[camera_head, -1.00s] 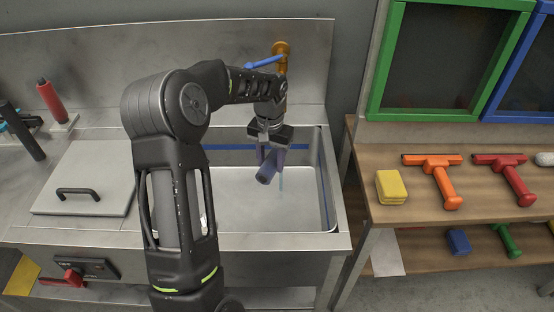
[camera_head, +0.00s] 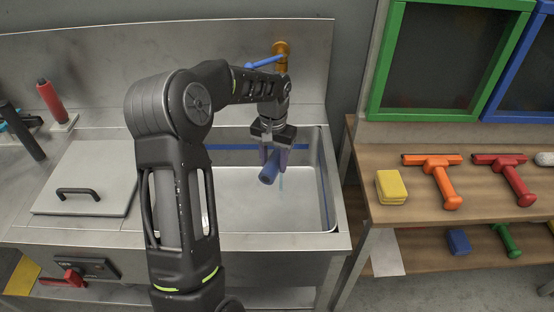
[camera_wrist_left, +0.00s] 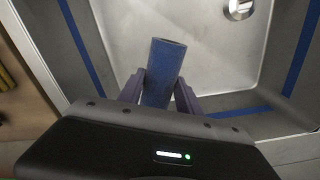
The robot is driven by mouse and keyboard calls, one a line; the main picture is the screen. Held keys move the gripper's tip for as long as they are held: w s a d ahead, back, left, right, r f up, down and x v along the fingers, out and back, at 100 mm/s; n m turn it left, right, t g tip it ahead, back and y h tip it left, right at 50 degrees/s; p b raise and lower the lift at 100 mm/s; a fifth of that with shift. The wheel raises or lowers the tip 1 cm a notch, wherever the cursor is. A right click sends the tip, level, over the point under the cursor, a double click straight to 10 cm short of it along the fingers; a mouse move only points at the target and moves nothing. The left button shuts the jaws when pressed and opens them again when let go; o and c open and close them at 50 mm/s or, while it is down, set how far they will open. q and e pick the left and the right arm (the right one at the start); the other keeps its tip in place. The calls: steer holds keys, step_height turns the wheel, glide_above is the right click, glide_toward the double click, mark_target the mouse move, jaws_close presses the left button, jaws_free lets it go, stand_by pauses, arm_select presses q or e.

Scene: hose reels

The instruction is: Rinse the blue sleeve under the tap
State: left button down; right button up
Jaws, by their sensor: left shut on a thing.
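The blue sleeve (camera_head: 268,168) is a short blue cylinder, held tilted over the sink basin (camera_head: 240,205). My left gripper (camera_head: 273,158) is shut on it, and the left wrist view shows the sleeve (camera_wrist_left: 163,72) between the two fingers (camera_wrist_left: 160,92). The brass tap (camera_head: 281,50) with its blue lever (camera_head: 264,62) is on the back wall, partly behind my left arm. A thin pale blue streak, seemingly water, shows just right of the sleeve in the head view; I cannot tell whether it touches the sleeve. My right gripper is not in view.
A steel lid with a black handle (camera_head: 77,191) lies left of the basin. A red bottle (camera_head: 51,102) stands farther left. The wooden shelf at right holds a yellow sponge (camera_head: 391,187), an orange squeegee (camera_head: 447,185) and a red squeegee (camera_head: 516,185). The basin floor looks clear.

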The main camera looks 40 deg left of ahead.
arm_select(q)
steer(key=s+d+r, duration=0.3)
steer(key=s+d, duration=0.3)
steer(key=s, duration=0.2)
stand_by(0.4)
stand_by(1.2)
